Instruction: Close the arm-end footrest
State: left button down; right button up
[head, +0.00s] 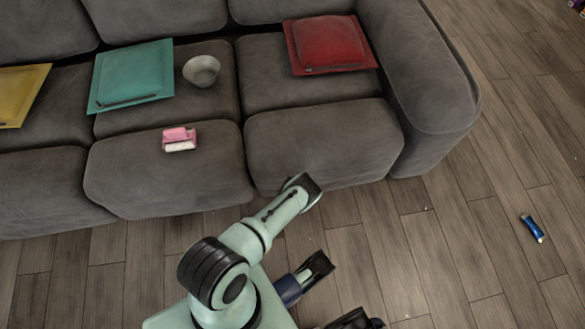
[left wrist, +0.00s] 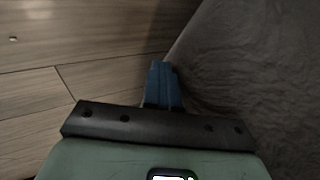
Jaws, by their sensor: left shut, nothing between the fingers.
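The arm-end footrest (head: 325,145) is the grey padded one beside the sofa's right arm. It sticks out in front of its seat, raised, in the head view. My left arm reaches up to its lower front edge. The left fingers are hidden there, beneath the arm's dark end. In the left wrist view my left gripper (left wrist: 161,66) shows blue fingers together, with nothing between them. A grey fabric surface (left wrist: 255,60) fills the right side, close beside the fingers. I cannot tell whether they touch it.
A second footrest (head: 170,178) sticks out to the left, with a pink-and-white item (head: 179,139) on it. A bowl (head: 201,70), a teal cushion (head: 131,75) and a red cushion (head: 329,45) lie on the seats. A blue can (head: 532,228) lies on open wooden floor at right.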

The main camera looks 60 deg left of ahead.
pick_arm(q)
jog(key=shift+w+a+r, duration=0.15)
jog(key=shift+a+r, duration=0.05)
jog(key=shift+a, duration=0.3)
pick_arm(e)
notch_tip(320, 180, up, 4)
jog(key=w+f+t+p, duration=0.1)
jog(key=w+p, duration=0.1)
jog(key=w, duration=0.1)
pick_arm(q)
jog(key=d+p+v, duration=0.1)
jog(key=p+v, duration=0.2)
jog(key=v, duration=1)
jog(key=shift+s+p, duration=0.2)
jog(key=shift+p, duration=0.2)
pick_arm(e)
jog(key=s+a+r+g+y, duration=0.1)
jog(key=s+a+r+g, duration=0.1)
jog(key=s, duration=0.4)
notch_tip(320, 180, up, 2)
jog(key=shift+s+a+r+n, duration=0.25)
jog(key=shift+s+a+n, duration=0.15)
jog(key=shift+a, duration=0.5)
